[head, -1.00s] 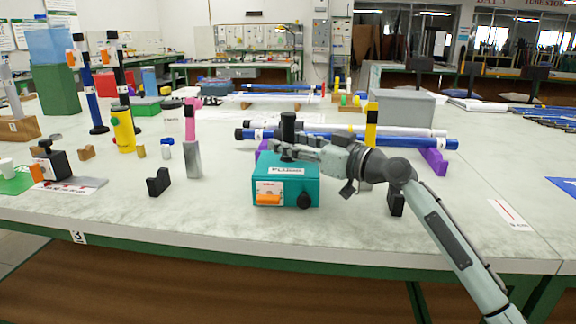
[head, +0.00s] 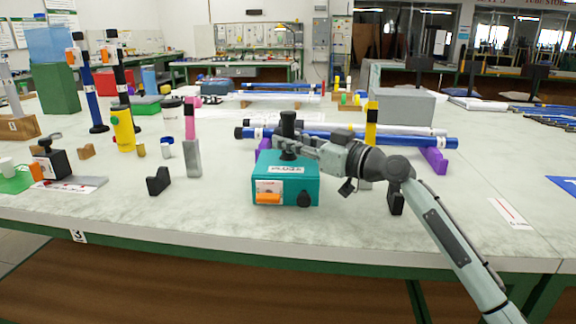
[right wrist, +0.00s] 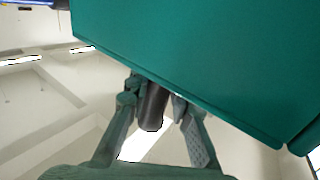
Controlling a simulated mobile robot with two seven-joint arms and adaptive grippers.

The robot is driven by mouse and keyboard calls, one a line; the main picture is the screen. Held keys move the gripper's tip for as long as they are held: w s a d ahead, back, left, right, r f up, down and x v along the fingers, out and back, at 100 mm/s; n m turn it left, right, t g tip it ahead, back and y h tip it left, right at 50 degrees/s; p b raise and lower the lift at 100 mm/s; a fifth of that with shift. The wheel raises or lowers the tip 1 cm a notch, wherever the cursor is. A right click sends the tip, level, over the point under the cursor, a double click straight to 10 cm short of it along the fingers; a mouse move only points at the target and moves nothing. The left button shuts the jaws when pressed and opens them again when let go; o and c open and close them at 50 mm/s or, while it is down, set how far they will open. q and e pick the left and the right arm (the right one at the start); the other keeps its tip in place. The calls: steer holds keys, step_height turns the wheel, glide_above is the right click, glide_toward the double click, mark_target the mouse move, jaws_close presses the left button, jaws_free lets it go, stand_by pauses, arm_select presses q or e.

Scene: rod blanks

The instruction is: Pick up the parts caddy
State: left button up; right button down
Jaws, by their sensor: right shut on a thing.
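The parts caddy (head: 259,175) is a teal box with a label on top, an orange part and a black knob on its front, and a black upright post handle (head: 288,122). It stands upright at the middle of the table; I cannot tell whether its base is clear of the surface. My right gripper (head: 288,150) reaches in from the right and is shut on the post just above the box top. In the right wrist view the dark post (right wrist: 152,108) is between the fingers, beside the large teal box (right wrist: 200,60). My left gripper is not in view.
Blue and white tubes (head: 345,138) lie on purple supports (head: 434,160) behind the caddy. A small black block (head: 158,181) and a grey upright block (head: 192,160) stand to its left. A grey box (head: 401,107) is behind right. The table front is clear.

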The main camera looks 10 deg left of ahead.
mark_target(294, 127)
steer(key=shift+r, duration=0.2)
steer(key=shift+r, duration=1.4)
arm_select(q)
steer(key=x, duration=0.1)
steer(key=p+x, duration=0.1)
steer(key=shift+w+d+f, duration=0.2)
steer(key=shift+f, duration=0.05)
arm_select(e)
steer(key=s+a+r, duration=0.7)
steer(key=a+r, duration=0.1)
steer(key=a, duration=0.1)
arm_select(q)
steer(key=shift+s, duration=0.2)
